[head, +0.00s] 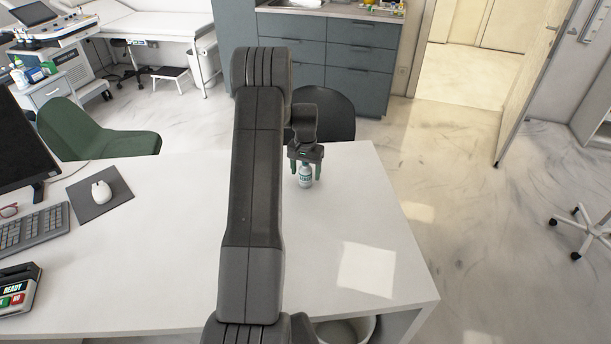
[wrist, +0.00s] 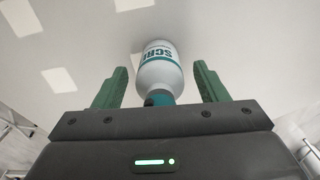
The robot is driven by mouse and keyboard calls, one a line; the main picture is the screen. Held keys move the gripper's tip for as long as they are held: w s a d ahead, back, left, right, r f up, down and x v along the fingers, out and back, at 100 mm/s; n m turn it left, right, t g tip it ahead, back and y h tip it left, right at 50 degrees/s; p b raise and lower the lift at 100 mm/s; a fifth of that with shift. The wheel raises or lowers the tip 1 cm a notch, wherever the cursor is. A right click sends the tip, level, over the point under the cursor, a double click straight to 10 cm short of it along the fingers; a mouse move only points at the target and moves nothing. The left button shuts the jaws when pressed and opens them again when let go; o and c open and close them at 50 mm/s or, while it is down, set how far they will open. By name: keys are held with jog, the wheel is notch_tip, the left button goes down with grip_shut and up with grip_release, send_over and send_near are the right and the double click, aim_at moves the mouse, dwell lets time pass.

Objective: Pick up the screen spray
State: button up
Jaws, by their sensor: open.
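The screen spray is a small white bottle with a teal band and teal top (head: 305,176), standing on the white desk near its far right part. In the wrist view the bottle (wrist: 160,68) shows part of its label, "SCR", with its teal cap toward my gripper. My gripper (head: 306,168) is directly at the bottle from above, with its green fingers apart, one on each side. In the wrist view the fingers of my gripper (wrist: 158,88) show gaps to the bottle on both sides. The bottle's top is partly hidden by the gripper body.
The white desk (head: 170,240) is clear around the bottle. A dark chair (head: 335,112) stands behind the desk, a green chair (head: 95,135) at far left.

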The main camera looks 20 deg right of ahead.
jog(key=c, duration=1.2)
jog(key=shift+o, duration=0.2)
